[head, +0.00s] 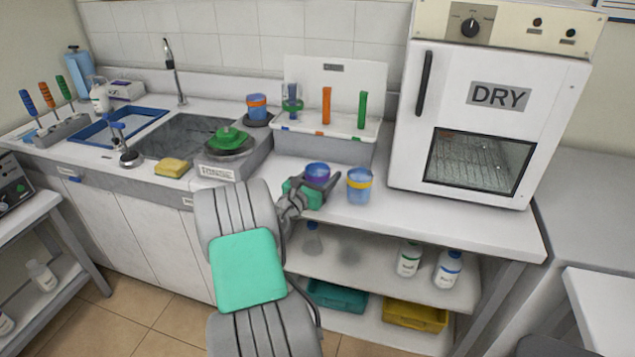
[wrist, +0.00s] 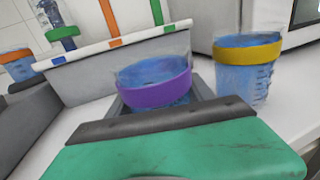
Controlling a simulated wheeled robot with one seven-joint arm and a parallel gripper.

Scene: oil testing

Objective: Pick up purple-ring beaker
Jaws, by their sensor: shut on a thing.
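The purple-ring beaker (head: 317,174) is a clear blue cup with a purple band, at the counter's front edge in the head view. In the wrist view the purple-ring beaker (wrist: 154,82) stands upright just beyond the green and black front of my gripper. My gripper (head: 322,188) is shut on the beaker, with its grey fingers around its sides. The beaker's lower part is hidden by my gripper, so I cannot tell whether its base touches the counter.
A yellow-ring beaker (head: 359,186) stands close to the right. Behind is a grey rack (head: 322,148) with coloured tubes. The DRY oven (head: 490,120) stands right. An orange-ring beaker (head: 257,106) and a sink (head: 185,137) are left. Free counter (head: 440,218) lies front right.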

